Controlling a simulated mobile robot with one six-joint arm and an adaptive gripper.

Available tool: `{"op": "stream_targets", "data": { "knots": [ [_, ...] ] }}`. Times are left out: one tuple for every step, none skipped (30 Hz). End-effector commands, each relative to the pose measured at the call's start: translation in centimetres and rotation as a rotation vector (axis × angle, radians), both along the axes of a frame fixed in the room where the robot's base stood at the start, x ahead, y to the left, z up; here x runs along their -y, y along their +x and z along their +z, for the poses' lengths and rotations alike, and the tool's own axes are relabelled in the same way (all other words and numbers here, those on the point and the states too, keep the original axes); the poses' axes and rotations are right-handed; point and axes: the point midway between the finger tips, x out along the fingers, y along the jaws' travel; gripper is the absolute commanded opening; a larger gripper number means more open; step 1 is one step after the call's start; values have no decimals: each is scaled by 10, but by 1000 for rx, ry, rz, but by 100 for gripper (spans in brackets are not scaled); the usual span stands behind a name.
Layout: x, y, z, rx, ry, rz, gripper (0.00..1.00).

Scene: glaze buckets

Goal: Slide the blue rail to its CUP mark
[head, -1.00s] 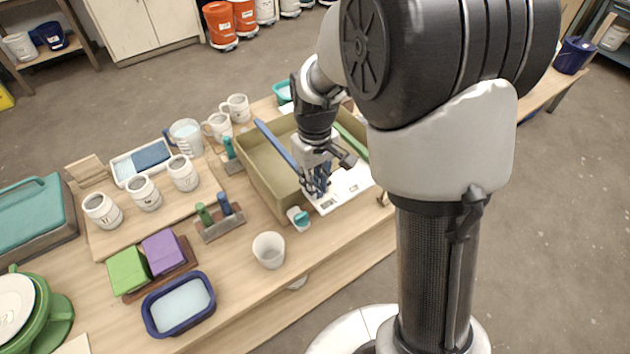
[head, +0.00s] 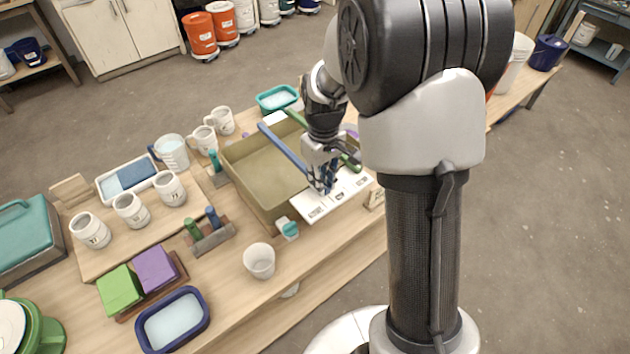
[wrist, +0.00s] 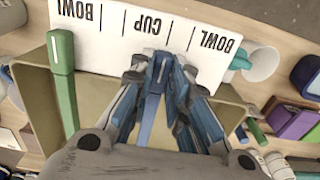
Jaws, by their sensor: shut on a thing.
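The blue rail (head: 283,149) lies across the olive box (head: 241,187), from its back rim to the white marked strip (head: 318,205) at the front. My gripper (head: 322,185) is shut on the near end of the blue rail, which also shows between the fingers in the wrist view (wrist: 157,100). In the wrist view the strip (wrist: 125,55) reads BOWL, CUP, BOWL, upside down. The rail's tip, with a white line, is close below the CUP word. The fingers partly hide the tip, and I cannot tell whether it lines up exactly.
A green rail (wrist: 62,85) crosses the same box, its tip near one BOWL word. A white cup (head: 259,261) and a small teal-topped item (head: 288,228) stand by the box's front. Mugs, sponges and tubs crowd the table to the left.

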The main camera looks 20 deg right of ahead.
Motion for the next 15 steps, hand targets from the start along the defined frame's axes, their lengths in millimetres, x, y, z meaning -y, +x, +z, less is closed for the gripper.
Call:
{"op": "stream_targets", "data": {
  "knots": [
    [0, 0, 0, 0, 0, 1, 0],
    [0, 0, 0, 0, 0, 1, 0],
    [-1, 0, 0, 0, 0, 1, 0],
    [-1, 0, 0, 0, 0, 1, 0],
    [-1, 0, 0, 0, 0, 1, 18],
    [-1, 0, 0, 0, 0, 1, 21],
    [-1, 0, 0, 0, 0, 1, 23],
    [-1, 0, 0, 0, 0, 1, 25],
    [-1, 0, 0, 0, 0, 0, 28],
    [-1, 0, 0, 0, 0, 0, 30],
    [-1, 0, 0, 0, 0, 0, 32],
    [-1, 0, 0, 0, 0, 0, 34],
    [-1, 0, 0, 0, 0, 0, 36],
    [-1, 0, 0, 0, 0, 0, 37],
    [-1, 0, 0, 0, 0, 0, 37]
  ]
}}
